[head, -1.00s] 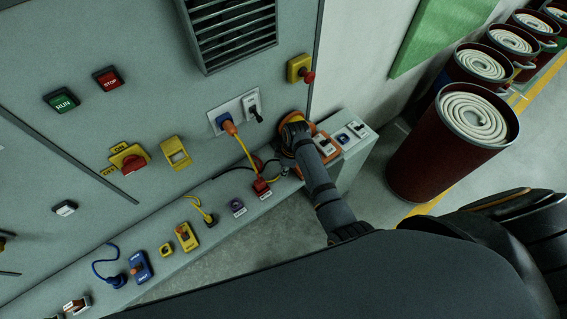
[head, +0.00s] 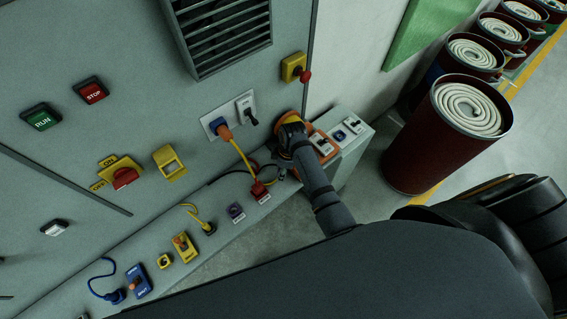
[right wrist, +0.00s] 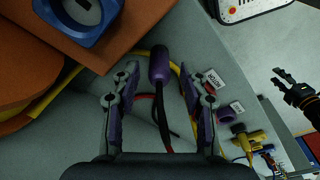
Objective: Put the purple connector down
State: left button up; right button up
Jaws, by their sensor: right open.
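The purple connector (right wrist: 160,65) with its dark cable lies between the fingers of my right gripper (right wrist: 158,80) in the right wrist view. Those fingers are open, with a gap on each side of it. Whether the connector touches the surface behind it, I cannot tell. In the head view my right gripper (head: 289,140) is over the shelf near its right end; its wrist hides the fingers and connector. A purple socket (head: 235,211) sits on the shelf and also shows in the right wrist view (right wrist: 227,115). My left gripper (right wrist: 281,80) shows open and empty at the right of the wrist view.
The shelf carries a red connector (head: 259,188), a yellow box (head: 184,246) and a blue box (head: 138,281). An orange case (head: 321,143) is beside my right gripper. Red hose drums (head: 430,140) stand right.

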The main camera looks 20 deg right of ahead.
jog(key=r, duration=0.2)
jog(key=r+b, duration=0.1)
jog(key=r, duration=0.1)
jog(key=shift+s+d+r, duration=0.1)
jog(key=shift+s+d, duration=0.05)
jog(key=shift+d, duration=0.2)
pick_arm(q)
jog(key=shift+s+f+b, duration=0.25)
jog(key=shift+f, duration=0.35)
jog(key=shift+s+f+b, duration=0.2)
jog(key=shift+f+b, duration=0.05)
jog(key=shift+f, duration=0.35)
pick_arm(e)
notch_tip(320, 180, up, 6)
jog(key=shift+s+d, duration=0.25)
jog(key=shift+d, duration=0.15)
pick_arm(q)
jog(key=shift+w, duration=0.15)
